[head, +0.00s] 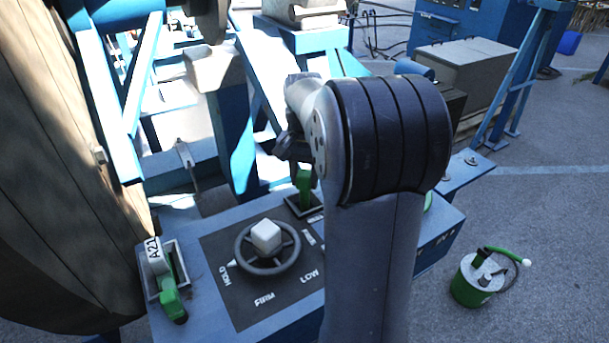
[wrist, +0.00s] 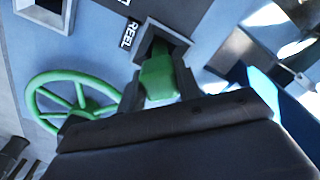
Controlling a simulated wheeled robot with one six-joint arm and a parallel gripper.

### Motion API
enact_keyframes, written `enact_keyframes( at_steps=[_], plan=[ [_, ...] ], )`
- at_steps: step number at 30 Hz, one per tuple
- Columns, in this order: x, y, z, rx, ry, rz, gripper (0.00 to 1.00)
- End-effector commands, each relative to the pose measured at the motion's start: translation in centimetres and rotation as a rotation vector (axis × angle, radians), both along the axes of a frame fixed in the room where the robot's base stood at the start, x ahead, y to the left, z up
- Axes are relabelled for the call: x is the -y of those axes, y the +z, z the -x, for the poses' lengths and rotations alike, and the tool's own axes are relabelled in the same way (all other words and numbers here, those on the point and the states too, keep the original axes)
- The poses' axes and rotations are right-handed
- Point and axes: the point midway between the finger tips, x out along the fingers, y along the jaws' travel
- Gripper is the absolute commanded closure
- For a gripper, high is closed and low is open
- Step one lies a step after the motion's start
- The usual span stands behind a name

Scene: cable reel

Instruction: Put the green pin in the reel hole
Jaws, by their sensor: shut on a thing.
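The green pin (wrist: 159,80) is between the two dark fingers of my gripper (wrist: 158,92), which is shut on it. In the wrist view the pin's far end overlaps a square, dark-centred socket (wrist: 176,38) beside a label reading REEL (wrist: 128,33). I cannot tell how deep the pin sits in it. In the head view the pin (head: 304,186) stands roughly upright at the socket (head: 296,211) on the blue panel, left of my arm. My arm hides part of this area and most of the gripper.
A dark handwheel (head: 249,262) with a white cube is on the panel, marked HOLD, FIRM and LOW. A green wheel (wrist: 36,106) is near the socket. A large wooden reel (head: 60,200) stands left.

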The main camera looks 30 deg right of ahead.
Motion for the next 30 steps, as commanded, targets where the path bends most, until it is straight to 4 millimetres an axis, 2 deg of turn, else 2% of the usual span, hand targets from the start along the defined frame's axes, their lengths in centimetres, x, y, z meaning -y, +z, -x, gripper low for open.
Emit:
enact_keyframes(
  at_steps=[1, 15, 30],
  plan=[
    [0.0, -0.7, 0.0, 0.001, 0.0, 0.0, 1.0],
    [0.0, -3.4, 0.0, 0.0, 0.0, 0.0, 1.0],
    [0.0, -3.9, 0.0, 0.001, 0.0, 0.001, 1.0]
  ],
)
